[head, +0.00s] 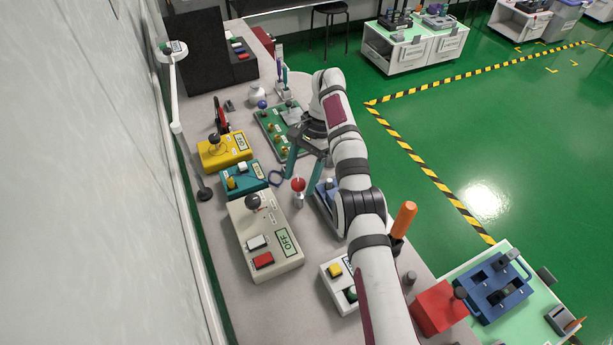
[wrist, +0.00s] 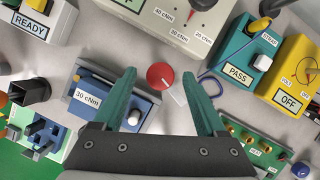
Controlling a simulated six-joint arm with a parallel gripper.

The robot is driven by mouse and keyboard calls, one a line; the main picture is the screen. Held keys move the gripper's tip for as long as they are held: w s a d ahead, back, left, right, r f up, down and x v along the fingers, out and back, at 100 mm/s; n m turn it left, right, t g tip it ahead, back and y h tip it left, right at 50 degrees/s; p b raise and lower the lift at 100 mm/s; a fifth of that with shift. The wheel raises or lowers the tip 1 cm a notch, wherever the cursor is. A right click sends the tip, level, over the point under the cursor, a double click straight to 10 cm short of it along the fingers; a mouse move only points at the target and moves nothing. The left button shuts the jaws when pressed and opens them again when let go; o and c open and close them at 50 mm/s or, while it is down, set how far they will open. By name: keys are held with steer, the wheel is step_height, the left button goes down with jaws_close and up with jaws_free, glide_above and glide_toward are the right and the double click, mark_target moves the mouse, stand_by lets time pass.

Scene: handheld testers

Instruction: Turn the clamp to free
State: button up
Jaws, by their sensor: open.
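I cannot read a "free" label in either view, so which part is the clamp is not certain. A red round-topped piece (head: 298,184) stands on the table on a short grey stem. In the wrist view the red top (wrist: 160,76) shows with a pale bar beside it. My gripper (head: 301,182) is open, with teal fingers pointing down on either side of that piece. In the wrist view the gripper (wrist: 158,74) has its fingertips apart, with nothing held between them. Contact with the red piece cannot be told.
A blue tester marked 30 cNm (wrist: 98,96) lies left of the fingers. A teal PASS tester (wrist: 236,62), a yellow OFF tester (wrist: 284,78) and a green board (wrist: 240,135) lie right. A large beige tester (head: 262,232) with a dark knob stands nearby. The table is crowded.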

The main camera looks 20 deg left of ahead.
steer(key=shift+w+r+m, duration=0.1)
steer(key=shift+m, duration=0.2)
steer(key=m, duration=0.1)
steer(key=m+y, duration=0.1)
steer(key=m, duration=0.1)
steer(key=m+t+y, duration=0.1)
steer(key=m, duration=0.1)
steer(key=shift+s+d, duration=0.2)
steer(key=shift+s, duration=0.05)
steer(key=m+t, duration=0.1)
steer(key=m, duration=0.1)
steer(key=m+t, duration=0.1)
steer(key=m, duration=0.2)
steer(key=m+t+y, duration=0.1)
steer(key=m, duration=0.1)
steer(key=shift+s+m, duration=0.3)
steer(key=v, duration=1.6)
steer(key=s+d+r+n+h, duration=0.1)
steer(key=s+d+r+n, duration=0.2)
steer(key=s+d, duration=0.9)
steer(key=s+n, duration=0.2)
steer(key=n, duration=0.1)
steer(key=shift+s+d+r+h, duration=0.25)
steer(key=shift+s+h, duration=0.05)
steer(key=shift+s, duration=0.1)
